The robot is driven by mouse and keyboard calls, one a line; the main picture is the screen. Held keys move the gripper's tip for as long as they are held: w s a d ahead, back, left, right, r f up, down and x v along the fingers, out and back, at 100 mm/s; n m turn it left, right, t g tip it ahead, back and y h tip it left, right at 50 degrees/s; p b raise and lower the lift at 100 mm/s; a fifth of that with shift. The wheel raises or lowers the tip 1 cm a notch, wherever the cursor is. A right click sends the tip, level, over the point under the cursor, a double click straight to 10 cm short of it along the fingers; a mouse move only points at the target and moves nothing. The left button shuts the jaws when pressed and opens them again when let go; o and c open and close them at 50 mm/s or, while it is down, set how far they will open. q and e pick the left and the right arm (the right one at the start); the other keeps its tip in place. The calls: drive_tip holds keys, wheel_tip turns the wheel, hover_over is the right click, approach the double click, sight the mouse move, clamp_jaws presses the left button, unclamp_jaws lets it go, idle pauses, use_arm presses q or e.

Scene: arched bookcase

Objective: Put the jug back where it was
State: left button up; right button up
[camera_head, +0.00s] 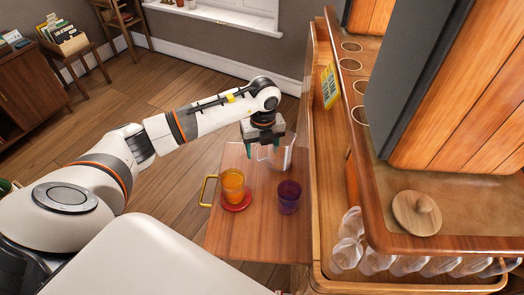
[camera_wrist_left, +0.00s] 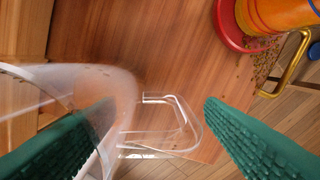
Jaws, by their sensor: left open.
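A clear, see-through jug (camera_head: 283,156) stands upright at the far end of a wooden pull-out shelf (camera_head: 232,244). In the left wrist view the jug (camera_wrist_left: 60,92) fills the left side, and its clear handle (camera_wrist_left: 185,122) lies in the space between the fingers. My right gripper is not in view.
A counter with round recesses (camera_head: 351,64), a wooden lid (camera_head: 417,213) and hanging clear glasses (camera_head: 347,252) fills the right.

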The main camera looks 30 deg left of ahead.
use_arm(q)
wheel_tip(320, 180, up, 10)
drive_tip(key=shift+d+r, duration=0.1)
drive_tip(key=shift+r, duration=0.15)
idle(0.5)
